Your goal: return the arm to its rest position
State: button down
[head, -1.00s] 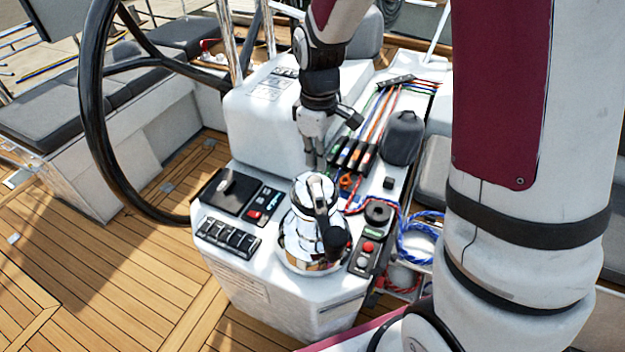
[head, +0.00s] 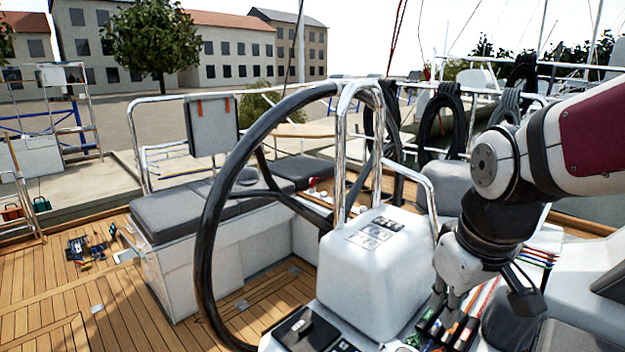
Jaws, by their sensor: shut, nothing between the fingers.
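My gripper (head: 452,300) hangs from my arm at the right of the head view, fingers pointing down. Its fingers are together with nothing visible between them. It is over the row of rope clutches (head: 447,328) on the white console, to the right of the white pedestal box (head: 372,275). I cannot tell how far above the clutches the fingertips are. The winch is out of the picture.
The black steering wheel (head: 208,215) stands left of the pedestal. A chrome rail (head: 340,150) rises behind the pedestal. A grey-cushioned bench (head: 180,213) is at the left. Coiled black ropes (head: 443,130) hang behind.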

jog(key=s+r+m+t+b, duration=0.1)
jog(key=s+r+m, duration=0.3)
jog(key=s, duration=0.5)
jog(key=shift+t, duration=0.7)
